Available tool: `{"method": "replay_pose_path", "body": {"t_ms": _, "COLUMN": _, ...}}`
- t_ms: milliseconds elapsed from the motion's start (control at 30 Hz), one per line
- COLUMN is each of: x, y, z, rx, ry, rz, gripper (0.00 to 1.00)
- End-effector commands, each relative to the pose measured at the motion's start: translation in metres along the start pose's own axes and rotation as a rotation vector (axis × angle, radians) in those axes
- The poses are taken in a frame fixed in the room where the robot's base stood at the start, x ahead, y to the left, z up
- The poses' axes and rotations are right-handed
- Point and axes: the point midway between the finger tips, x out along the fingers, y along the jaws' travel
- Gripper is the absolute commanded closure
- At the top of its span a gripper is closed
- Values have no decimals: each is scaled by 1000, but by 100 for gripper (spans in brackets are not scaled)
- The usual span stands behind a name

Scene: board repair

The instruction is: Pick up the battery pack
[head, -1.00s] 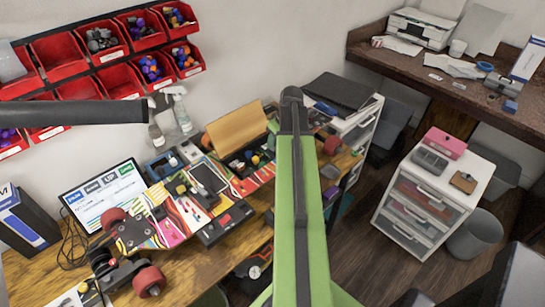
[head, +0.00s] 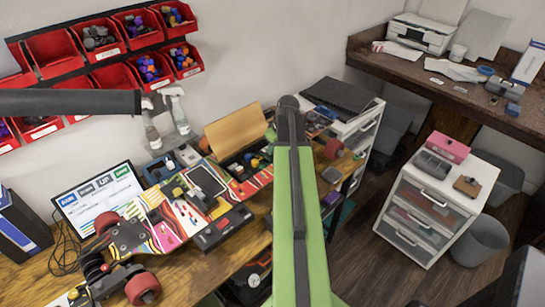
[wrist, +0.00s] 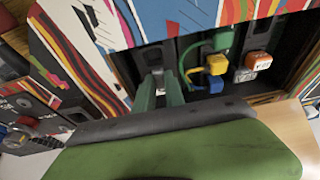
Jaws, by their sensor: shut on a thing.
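My gripper (wrist: 160,90) shows in the wrist view, with its two green fingers reaching down into an open dark bay of the colourful skateboard deck (wrist: 85,45). The fingers are close together on a dark grey thing, which I take for the battery pack (wrist: 157,74); most of it is hidden by the fingers and the bay's shadow. A green cable and blue, yellow and orange connectors (wrist: 215,64) sit just right of the fingers. In the head view the deck (head: 165,222) lies on the workbench, and my green arm hides the gripper.
A tilted wooden panel (head: 235,129) stands behind the deck. A black unit (head: 222,228) lies at its front edge. Red bins (head: 135,25) hang on the wall. A drawer cabinet (head: 435,205) stands at right, with open floor before it.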

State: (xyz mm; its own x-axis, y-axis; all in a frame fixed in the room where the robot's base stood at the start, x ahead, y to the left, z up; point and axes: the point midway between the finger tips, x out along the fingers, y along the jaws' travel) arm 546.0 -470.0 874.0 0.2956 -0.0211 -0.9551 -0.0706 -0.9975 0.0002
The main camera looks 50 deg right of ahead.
Motion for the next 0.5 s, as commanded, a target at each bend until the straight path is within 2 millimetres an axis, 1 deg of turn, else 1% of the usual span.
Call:
{"method": "replay_pose_path", "body": {"t_ms": 267, "x": -3, "y": 0, "z": -1, "rx": 0, "ry": 0, "rz": 0, "gripper": 100}}
{"method": "replay_pose_path", "body": {"t_ms": 367, "x": -12, "y": 0, "z": -4, "rx": 0, "ry": 1, "rz": 0, "gripper": 100}}
{"method": "replay_pose_path", "body": {"t_ms": 500, "x": -34, "y": 0, "z": -11, "rx": 0, "ry": 1, "rz": 0, "gripper": 100}}
